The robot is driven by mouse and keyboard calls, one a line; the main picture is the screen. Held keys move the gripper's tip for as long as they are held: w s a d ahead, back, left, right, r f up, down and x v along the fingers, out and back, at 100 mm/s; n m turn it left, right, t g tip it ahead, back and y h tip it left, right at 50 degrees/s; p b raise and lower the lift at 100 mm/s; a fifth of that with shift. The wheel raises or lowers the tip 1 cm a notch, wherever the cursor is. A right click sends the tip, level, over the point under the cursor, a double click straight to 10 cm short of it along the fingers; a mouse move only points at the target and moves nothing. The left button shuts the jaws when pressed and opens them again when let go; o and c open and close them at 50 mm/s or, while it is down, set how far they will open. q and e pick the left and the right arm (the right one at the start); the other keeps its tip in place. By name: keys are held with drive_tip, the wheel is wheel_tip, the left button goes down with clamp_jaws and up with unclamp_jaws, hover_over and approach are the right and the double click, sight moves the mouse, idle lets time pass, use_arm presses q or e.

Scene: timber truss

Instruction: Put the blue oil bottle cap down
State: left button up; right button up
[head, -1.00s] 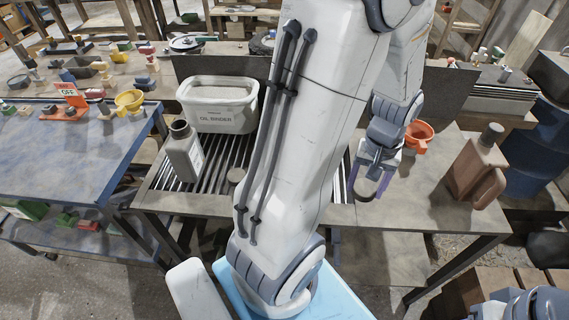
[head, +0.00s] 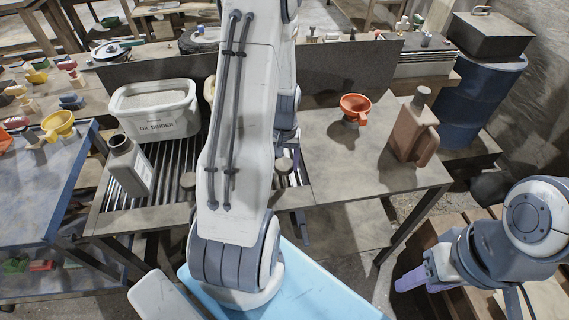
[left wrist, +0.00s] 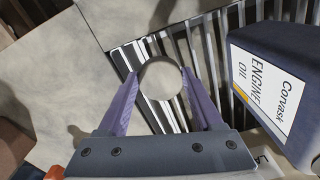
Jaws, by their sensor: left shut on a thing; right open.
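In the left wrist view, my left gripper (left wrist: 160,88) is shut on a round, pale cap (left wrist: 161,74), with one purple finger on each side. The cap is over the slatted rack beside the flat tabletop; I cannot tell whether it touches the slats. A dark blue engine oil bottle (left wrist: 270,85) stands to the right of the gripper there. In the head view, my white arm hides most of the left gripper and the bottle. My right gripper (head: 413,280) is open and empty at the lower right, apart from the bench.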

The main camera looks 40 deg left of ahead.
use_arm(q)
drive_tip(key=shift+f, duration=0.55)
drive_tip(key=shift+f, duration=0.25)
drive_tip(key=o, duration=1.4)
drive_tip(key=shift+r, duration=0.1)
drive_tip(key=shift+c, duration=0.2)
drive_tip(key=shift+r, duration=0.1)
